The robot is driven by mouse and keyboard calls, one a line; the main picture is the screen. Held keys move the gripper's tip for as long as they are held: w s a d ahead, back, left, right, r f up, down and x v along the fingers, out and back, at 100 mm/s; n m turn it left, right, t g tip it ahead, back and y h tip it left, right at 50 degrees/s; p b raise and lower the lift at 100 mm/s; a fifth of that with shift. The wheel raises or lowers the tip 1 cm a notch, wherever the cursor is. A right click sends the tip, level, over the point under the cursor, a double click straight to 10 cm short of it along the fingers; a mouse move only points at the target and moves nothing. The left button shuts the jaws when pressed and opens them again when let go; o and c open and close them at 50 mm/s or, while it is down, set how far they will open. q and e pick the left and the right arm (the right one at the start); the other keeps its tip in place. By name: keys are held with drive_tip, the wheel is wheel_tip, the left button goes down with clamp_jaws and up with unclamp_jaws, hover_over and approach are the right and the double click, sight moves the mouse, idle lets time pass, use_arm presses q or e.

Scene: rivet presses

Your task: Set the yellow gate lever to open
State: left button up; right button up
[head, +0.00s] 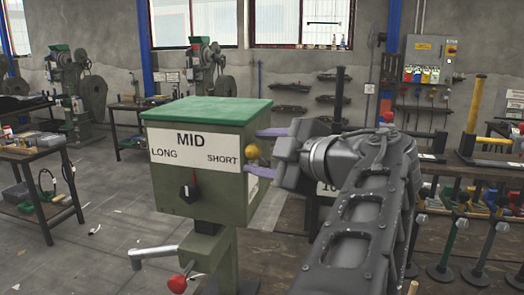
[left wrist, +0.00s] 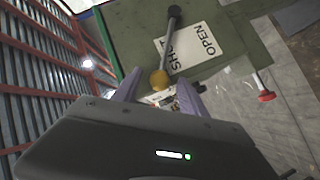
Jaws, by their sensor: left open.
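The yellow gate lever's ball (head: 252,151) shows at the right side of a green press box (head: 190,190) in the head view. In the left wrist view the lever has a grey rod (left wrist: 171,42) ending in the yellow ball (left wrist: 160,79). The rod lies along the word SHUT on a white plate (left wrist: 205,42); OPEN is beside it, clear of the rod. My left gripper (head: 257,152) is open, its two purple fingers either side of the ball; it also shows in the left wrist view (left wrist: 159,84). Contact cannot be told. My right gripper is out of view.
The box front has a black knob (head: 189,191) under MID, LONG and SHORT labels. Below it are a grey crank (head: 152,252) and a red ball handle (head: 177,284). A tool bench (head: 30,152) stands at left; floor between is mostly clear. Racked tools stand at right.

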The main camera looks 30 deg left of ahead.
use_arm(q)
clamp_jaws()
idle(0.5)
drive_tip(key=shift+r, duration=0.15)
idle(0.8)
